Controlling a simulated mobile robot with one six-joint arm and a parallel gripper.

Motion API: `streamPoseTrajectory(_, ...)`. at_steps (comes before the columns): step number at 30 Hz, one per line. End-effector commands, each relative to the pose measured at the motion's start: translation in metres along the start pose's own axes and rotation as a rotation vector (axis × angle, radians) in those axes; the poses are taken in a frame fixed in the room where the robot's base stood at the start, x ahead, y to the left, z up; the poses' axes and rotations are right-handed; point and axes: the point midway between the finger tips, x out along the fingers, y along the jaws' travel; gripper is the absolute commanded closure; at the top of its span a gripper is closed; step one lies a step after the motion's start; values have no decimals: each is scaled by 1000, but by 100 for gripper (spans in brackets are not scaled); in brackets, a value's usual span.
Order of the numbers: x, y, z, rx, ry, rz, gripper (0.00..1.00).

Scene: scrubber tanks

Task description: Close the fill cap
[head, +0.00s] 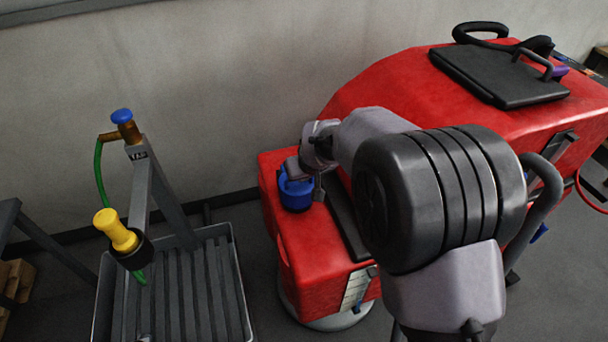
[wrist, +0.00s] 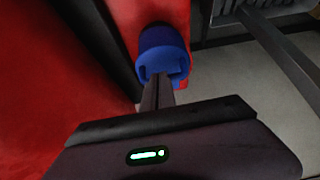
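The blue fill cap (head: 296,194) sits at the low front end of the red scrubber tank (head: 310,245). In the wrist view the fill cap (wrist: 162,42) is a ribbed blue cylinder with a raised grip on its face. My gripper (head: 303,178) is right at the cap, coming from above and the right. In the wrist view my gripper's fingers (wrist: 160,82) are close together and meet the cap's grip, and look shut on it. The fingertips partly hide the grip, and the cap's seat is not clear.
A black lid (head: 500,75) with a hose lies on top of the tank. To the left stands a grey slatted tray (head: 185,290) with a post, a green hose and a yellow nozzle (head: 116,232). A wall is behind. Floor shows between the tray and tank.

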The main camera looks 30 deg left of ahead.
Motion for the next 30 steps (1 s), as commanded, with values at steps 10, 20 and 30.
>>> streamPoseTrajectory(10, 10, -2, 16, 6, -34, -5, 100)
streamPoseTrajectory(20, -37, 5, -18, 7, -7, 1, 100)
streamPoseTrajectory(30, -66, 3, 62, 6, 3, 3, 100)
